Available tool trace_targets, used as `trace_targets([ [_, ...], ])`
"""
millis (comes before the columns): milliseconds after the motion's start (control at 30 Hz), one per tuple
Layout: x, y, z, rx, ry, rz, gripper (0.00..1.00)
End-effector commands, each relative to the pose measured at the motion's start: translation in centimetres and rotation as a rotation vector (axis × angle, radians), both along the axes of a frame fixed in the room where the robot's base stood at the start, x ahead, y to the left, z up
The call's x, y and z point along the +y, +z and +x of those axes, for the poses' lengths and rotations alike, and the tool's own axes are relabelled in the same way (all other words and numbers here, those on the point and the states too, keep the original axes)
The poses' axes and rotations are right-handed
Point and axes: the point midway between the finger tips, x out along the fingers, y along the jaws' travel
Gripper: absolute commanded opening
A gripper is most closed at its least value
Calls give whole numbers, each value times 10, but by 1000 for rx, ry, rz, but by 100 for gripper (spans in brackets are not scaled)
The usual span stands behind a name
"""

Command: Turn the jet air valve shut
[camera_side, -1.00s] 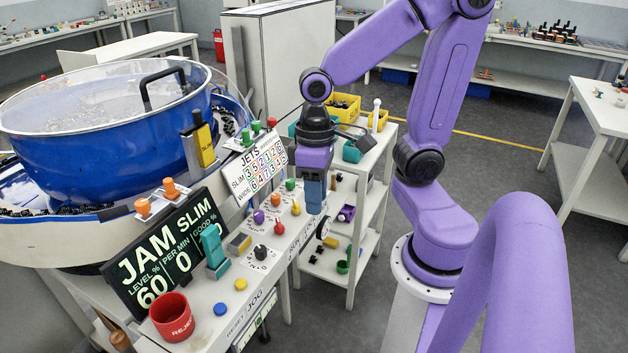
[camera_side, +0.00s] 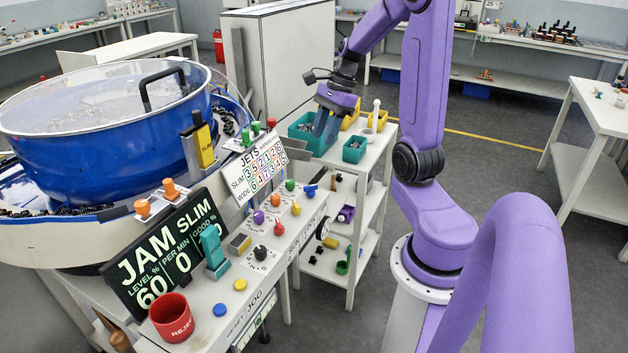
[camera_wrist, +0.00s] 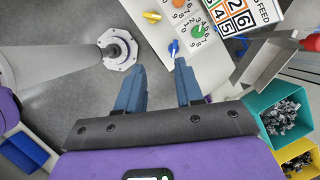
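A small blue handle (camera_side: 310,190) sits at the right end of the white control panel; it is the likeliest jet air valve, but no label for it is readable. It also shows in the wrist view (camera_wrist: 174,47), just beyond my fingertips. I cannot tell from its angle whether it is open or shut. My gripper (camera_side: 327,132) hangs over the back of the side cart, fingers down, apart from the handle. In the wrist view my gripper (camera_wrist: 160,67) is open, with nothing between its two blue fingers.
Orange, green, yellow and purple knobs (camera_side: 278,198) stand left of the blue handle, below the JETS card (camera_side: 255,170). Teal bins (camera_side: 354,149) and a yellow bin (camera_wrist: 301,164) crowd the cart. The blue bowl (camera_side: 100,115) fills the left. Open floor lies right of the cart.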

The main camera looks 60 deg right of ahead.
Motion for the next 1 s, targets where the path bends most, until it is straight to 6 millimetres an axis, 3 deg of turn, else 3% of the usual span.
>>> trace_targets([
  [100,-28,0,-7,10,-190,35,36],
  [300,-49,-1,-14,15,-335,63,36],
  [567,-43,-23,-9,20,-343,69,36],
  [1000,-21,-96,13,19,-341,68,36],
])
